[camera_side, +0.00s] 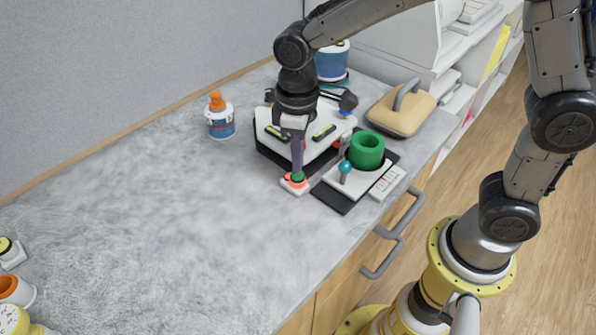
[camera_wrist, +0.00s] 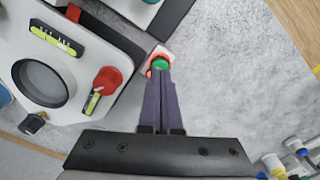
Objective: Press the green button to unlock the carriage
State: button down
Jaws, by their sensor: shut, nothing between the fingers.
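The green button (camera_wrist: 160,64) sits in an orange-red ring on a small white base (camera_side: 292,188) on the grey counter, at the front corner of the magnet device. My gripper (camera_side: 297,171) is shut and empty, pointing down. In the side view its fingertips are right at the button's top. In the wrist view the closed fingers (camera_wrist: 159,78) overlap the near part of the button. Whether they touch it or press it down I cannot tell. The white magnet device (camera_wrist: 75,60) has a dark round opening, a red knob and green-yellow level strips. The carriage is probably the white plate (camera_side: 350,183) with a green ring.
A teal-topped lever (camera_side: 345,168) stands close right of my gripper, beside the green ring (camera_side: 367,149). A bottle with an orange cap (camera_side: 220,120) stands behind left. A beige padded case (camera_side: 401,108) lies at the back right.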

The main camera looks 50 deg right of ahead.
jog(key=shift+f, duration=0.9)
dwell(0.3)
jog(key=shift+r, duration=3.55)
